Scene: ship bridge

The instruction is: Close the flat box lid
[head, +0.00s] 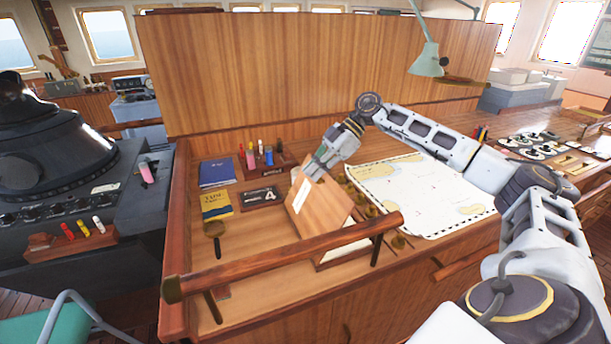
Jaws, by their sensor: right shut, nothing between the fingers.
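The flat wooden box (347,258) sits on the chart desk behind the wooden rail. Its lid (325,212) is raised at a steep tilt, and a white strip or label shows along its left side. A pale inside or sheet shows low at the box's right. My right gripper (316,171) is shut and empty, with its fingertips at the lid's upper left edge. I cannot tell whether they touch it. The rail hides part of the box's front. My left gripper is out of view.
A chart (425,192) lies right of the box, with several brass knobs between them. Blue (217,172) and yellow (217,205) books and a pen rack (268,167) stand left and behind. The wooden rail (290,255) crosses in front; a tall panel (300,75) closes the back.

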